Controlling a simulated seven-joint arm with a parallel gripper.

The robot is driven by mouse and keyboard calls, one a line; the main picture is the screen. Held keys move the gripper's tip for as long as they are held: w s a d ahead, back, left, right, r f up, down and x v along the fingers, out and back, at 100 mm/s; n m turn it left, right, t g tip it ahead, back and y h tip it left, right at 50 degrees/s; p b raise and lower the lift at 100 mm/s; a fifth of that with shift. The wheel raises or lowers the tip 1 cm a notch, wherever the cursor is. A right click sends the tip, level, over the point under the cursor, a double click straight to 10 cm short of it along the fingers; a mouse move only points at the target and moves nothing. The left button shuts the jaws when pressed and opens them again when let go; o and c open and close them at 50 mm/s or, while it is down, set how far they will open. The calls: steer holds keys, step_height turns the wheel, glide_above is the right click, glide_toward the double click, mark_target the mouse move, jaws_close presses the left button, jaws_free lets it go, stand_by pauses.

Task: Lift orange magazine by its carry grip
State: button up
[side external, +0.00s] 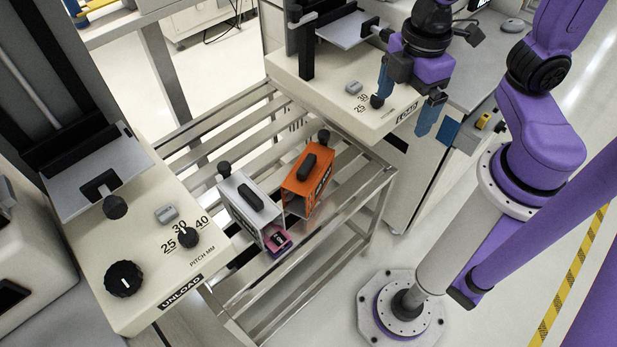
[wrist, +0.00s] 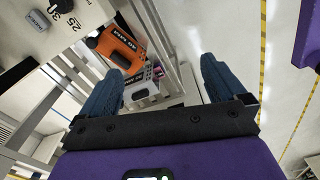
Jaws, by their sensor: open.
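The orange magazine (side external: 300,188) stands upright on the slatted metal rack, with its black carry grip (side external: 307,166) on top. In the wrist view the orange magazine (wrist: 106,50) is at the upper left, beyond the left finger, and its dark grip (wrist: 124,38) shows. My gripper (side external: 402,116) is open and empty, to the upper right of the magazine in the side view, beside the upper machine's front. In the wrist view my gripper's (wrist: 162,68) two blue fingers are wide apart. The magazine is not between them.
A white magazine (side external: 238,211) with a black grip stands left of the orange one, with a pink item (side external: 278,240) at its near end. The UNLOAD machine (side external: 150,262) is at left. Another machine (side external: 335,100) borders the slatted rack (side external: 352,172) at the back.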

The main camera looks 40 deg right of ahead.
steer(key=w+a+f+n, duration=0.3)
steer(key=w+a+f, duration=0.1)
steer(key=w, duration=0.5)
steer(key=n, duration=0.4)
glide_above(308, 160)
step_height(308, 160, down, 7)
step_height(308, 160, down, 12)
steer(key=shift+w+d+r, duration=0.1)
steer(key=shift+d+r, duration=0.05)
steer(key=shift+s+f, duration=0.2)
steer(key=shift+f, duration=2.55)
steer(key=c, duration=1.5)
steer(key=shift+r, duration=0.1)
